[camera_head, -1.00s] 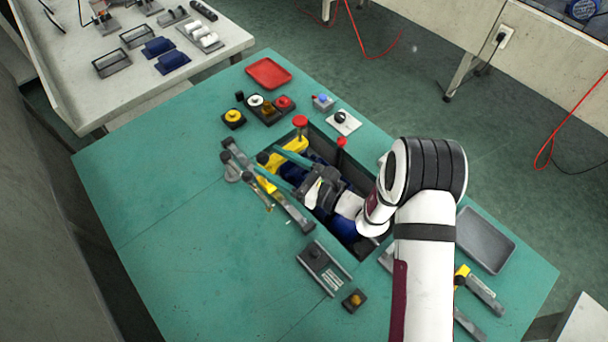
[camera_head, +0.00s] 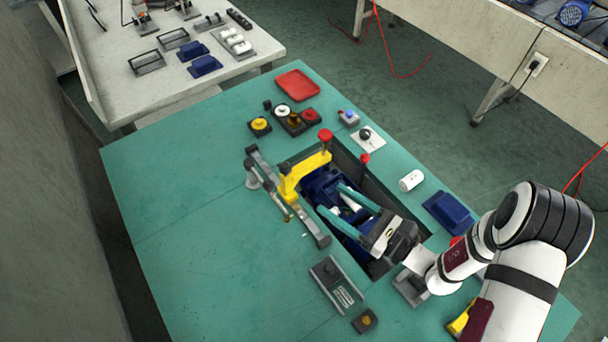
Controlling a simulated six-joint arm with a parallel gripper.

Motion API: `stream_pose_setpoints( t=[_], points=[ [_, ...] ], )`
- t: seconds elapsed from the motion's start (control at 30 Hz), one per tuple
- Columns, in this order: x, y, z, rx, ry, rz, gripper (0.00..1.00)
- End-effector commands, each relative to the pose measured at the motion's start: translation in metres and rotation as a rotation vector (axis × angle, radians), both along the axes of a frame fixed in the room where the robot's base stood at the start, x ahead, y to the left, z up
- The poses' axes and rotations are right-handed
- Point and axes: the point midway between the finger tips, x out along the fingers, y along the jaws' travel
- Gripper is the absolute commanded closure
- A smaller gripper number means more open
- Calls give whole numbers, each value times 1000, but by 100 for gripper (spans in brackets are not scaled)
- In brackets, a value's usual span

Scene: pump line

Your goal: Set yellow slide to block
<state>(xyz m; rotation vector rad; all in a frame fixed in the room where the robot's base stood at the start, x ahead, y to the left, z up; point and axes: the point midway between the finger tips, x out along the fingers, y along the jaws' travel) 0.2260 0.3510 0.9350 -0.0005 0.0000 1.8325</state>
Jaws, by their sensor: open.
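The yellow slide (camera_head: 304,174) sits on a grey rail (camera_head: 306,222) along the left edge of a sunken opening. Its yellow arm reaches right, over the opening, to a post with a red knob (camera_head: 325,136). A dark blue pump (camera_head: 322,188) lies in the opening, partly hidden by my gripper. My gripper (camera_head: 331,198) is open, with its two teal fingers spread over the pump, lower right of the yellow slide. They look apart from the slide. I cannot tell which part is the block.
A second red knob (camera_head: 364,159) stands at the opening's right edge. A grey labelled box (camera_head: 335,284) lies near its lower end. The green tabletop (camera_head: 195,220) is clear at left.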

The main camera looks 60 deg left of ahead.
Motion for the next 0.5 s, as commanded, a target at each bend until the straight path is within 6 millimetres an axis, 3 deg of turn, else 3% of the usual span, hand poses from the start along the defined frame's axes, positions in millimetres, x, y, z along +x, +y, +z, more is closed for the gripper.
stream_pose_setpoints(
  t=[0.3, 0.5],
  points=[
    [-26, 88, 0, 1, -2, 6, 34],
    [-35, 125, 0, 0, -1, 4, 34]
  ],
)
